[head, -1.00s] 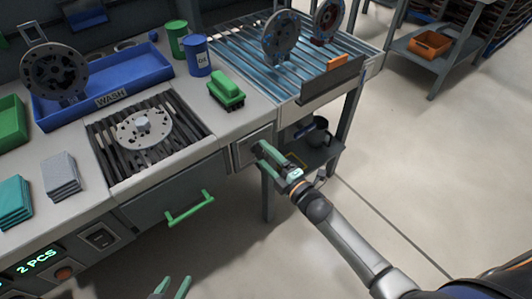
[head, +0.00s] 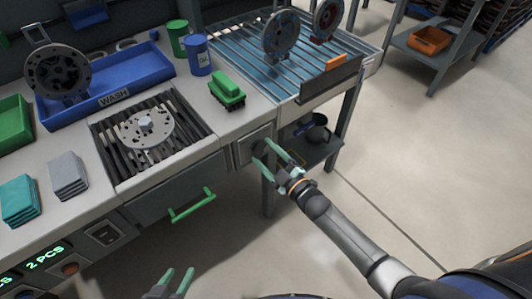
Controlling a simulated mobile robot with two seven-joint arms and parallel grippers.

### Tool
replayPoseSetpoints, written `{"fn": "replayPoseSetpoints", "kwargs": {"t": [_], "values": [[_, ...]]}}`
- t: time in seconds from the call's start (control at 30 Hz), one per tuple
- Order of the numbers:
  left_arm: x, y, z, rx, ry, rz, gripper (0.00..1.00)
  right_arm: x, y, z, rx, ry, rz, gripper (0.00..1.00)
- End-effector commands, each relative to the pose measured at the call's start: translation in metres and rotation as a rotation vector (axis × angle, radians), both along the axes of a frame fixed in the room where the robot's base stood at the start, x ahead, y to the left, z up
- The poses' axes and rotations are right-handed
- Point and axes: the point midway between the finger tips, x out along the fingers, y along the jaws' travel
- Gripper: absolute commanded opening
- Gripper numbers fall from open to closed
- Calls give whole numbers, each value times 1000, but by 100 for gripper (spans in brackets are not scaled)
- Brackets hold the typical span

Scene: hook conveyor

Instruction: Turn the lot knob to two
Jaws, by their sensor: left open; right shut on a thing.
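The lot knob is on the grey panel (head: 246,149) on the front of the counter, right of the green-handled drawer. My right gripper (head: 263,152) reaches it from the right, its green fingers on either side of the knob and shut on it. The fingers mostly hide the knob, and I cannot read its marks or setting. My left gripper (head: 178,279) shows at the bottom edge, open and empty, away from the panel.
The drawer's green handle (head: 192,206) sticks out left of the panel. A green brush (head: 227,92) stands on the counter above it. A table leg (head: 268,190) and a lower shelf (head: 318,150) are beside my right gripper. The floor to the right is clear.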

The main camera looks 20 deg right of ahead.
Motion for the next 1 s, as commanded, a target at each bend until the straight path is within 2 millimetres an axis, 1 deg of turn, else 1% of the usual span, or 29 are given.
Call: {"fn": "replayPoseSetpoints", "kwargs": {"t": [0.43,0.47,0.7,0.73,1.0], "values": [[1,-1,2,-1,-4,-1,50,0,0,-1,16,6,-1,14],[1,-1,2,-1,-4,-1,50,0,0,-1,16,6,-1,71],[1,-1,2,-2,-6,-1,50,0,0,0,13,5,0,98],[1,-1,2,-2,-6,-1,50,0,0,0,13,5,0,100],[2,-1,3,-2,-6,-1,50,-2,-1,0,11,4,0,100]]}}
